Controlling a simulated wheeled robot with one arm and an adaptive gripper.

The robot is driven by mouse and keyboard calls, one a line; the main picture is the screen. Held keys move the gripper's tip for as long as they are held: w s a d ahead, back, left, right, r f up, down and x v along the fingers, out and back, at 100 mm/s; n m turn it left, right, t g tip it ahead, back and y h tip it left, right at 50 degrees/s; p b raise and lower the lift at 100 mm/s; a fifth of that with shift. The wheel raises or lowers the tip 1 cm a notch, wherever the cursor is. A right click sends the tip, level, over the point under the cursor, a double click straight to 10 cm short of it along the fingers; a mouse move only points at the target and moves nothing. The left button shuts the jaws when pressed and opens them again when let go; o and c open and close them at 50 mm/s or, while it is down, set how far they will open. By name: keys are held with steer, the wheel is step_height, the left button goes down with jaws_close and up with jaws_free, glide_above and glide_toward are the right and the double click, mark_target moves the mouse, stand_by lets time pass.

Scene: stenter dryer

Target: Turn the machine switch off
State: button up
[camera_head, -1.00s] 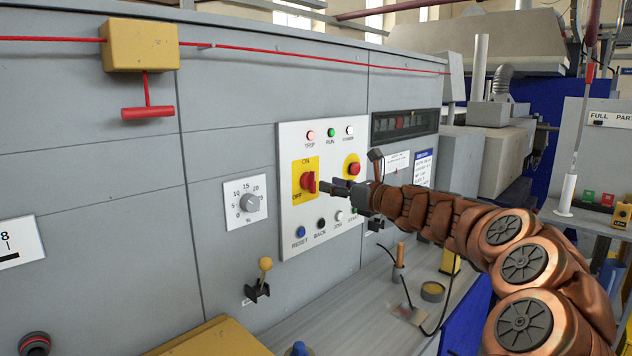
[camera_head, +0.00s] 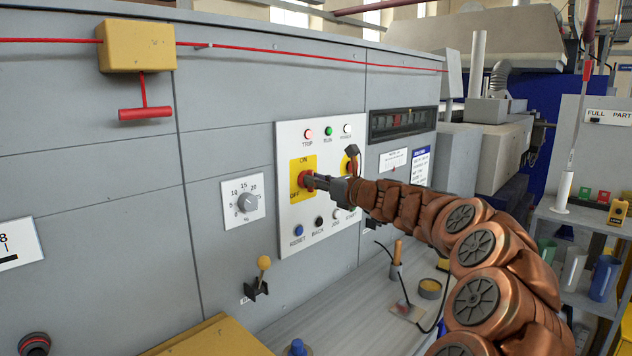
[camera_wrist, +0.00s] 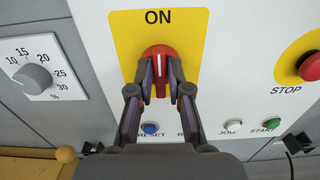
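The machine switch is a red rotary knob (camera_head: 306,181) on a yellow plate (camera_head: 297,167) marked ON and OFF. In the wrist view the red knob (camera_wrist: 160,58) has its white line upright, pointing at ON. My gripper (camera_head: 317,181) is right in front of the knob. In the wrist view my gripper (camera_wrist: 161,76) is open, with one finger on each side of the knob's lower part. Red shows between the fingertips. I cannot tell whether they touch the knob. The OFF label is out of the wrist view.
A red STOP button (camera_wrist: 311,66) is at the right. A grey percent dial (camera_wrist: 33,77) is at the left. Blue, white and green push buttons (camera_wrist: 272,124) sit below the switch. A yellow-knobbed lever (camera_head: 264,264) sticks out lower down. A red pull cord (camera_head: 270,50) runs above.

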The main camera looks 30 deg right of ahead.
jaws_close()
steer(key=shift+n, duration=0.3)
steer(key=shift+a+f+n+b, duration=0.1)
steer(key=shift+f+n+b, duration=0.05)
steer(key=shift+n+b, duration=2.5)
steer(key=shift+a+f+n+b, duration=0.1)
steer(key=shift+f+n+b, duration=0.1)
steer(key=shift+n+b, duration=2.45)
steer(key=shift+a+f+n+b, duration=0.15)
steer(key=shift+n+b, duration=1.75)
steer(key=shift+n, duration=1.4)
steer(key=shift+r, duration=0.1)
steer(key=shift+o, duration=2.4)
jaws_free()
